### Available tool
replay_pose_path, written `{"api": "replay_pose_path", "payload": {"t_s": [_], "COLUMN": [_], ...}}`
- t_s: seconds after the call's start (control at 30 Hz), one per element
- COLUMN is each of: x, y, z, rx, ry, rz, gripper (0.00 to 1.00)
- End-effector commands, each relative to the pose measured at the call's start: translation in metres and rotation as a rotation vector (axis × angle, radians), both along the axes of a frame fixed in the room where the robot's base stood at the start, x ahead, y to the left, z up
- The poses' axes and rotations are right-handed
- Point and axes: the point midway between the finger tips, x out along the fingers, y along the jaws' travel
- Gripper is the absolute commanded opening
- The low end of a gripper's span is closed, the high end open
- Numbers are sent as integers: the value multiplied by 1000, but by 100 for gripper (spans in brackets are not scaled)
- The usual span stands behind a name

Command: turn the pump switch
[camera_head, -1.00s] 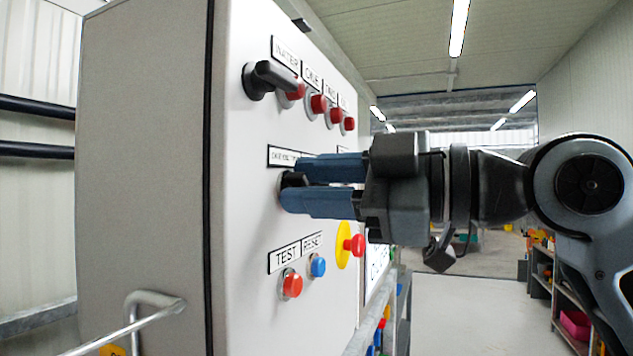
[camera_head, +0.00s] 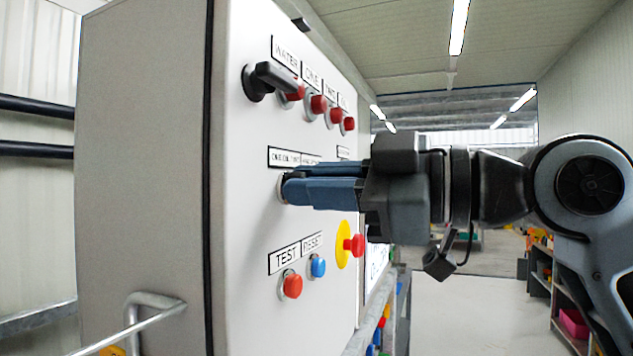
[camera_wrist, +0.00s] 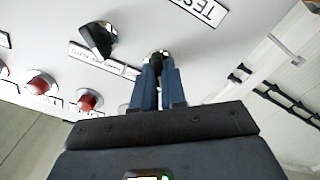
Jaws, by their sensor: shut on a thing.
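The pump switch (camera_wrist: 157,62) is a small black knob on the face of a white control panel (camera_head: 240,230). In the wrist view it sits between my fingertips. In the head view my fingers hide nearly all of it; only part of its pale base ring shows. My gripper (camera_head: 292,189) reaches in from the right with its blue fingers touching the switch area, and it is shut on the switch. The fingers also show in the wrist view (camera_wrist: 158,75). Which way the switch points cannot be told.
Above, a black lever handle (camera_head: 270,78) sticks out beside several red buttons (camera_head: 318,104). Below are a red TEST button (camera_head: 292,286), a blue RESET button (camera_head: 318,267) and a red mushroom button (camera_head: 355,244) on yellow. A metal rail (camera_head: 130,325) stands at lower left.

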Motion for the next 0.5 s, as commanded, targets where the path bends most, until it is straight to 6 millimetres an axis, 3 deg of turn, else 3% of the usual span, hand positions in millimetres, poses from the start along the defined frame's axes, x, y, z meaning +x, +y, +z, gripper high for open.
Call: {"api": "replay_pose_path", "payload": {"t_s": [0.5], "x": [1], "y": [0], "z": [3], "rx": [144], "ry": [396], "rz": [3], "gripper": [0]}}
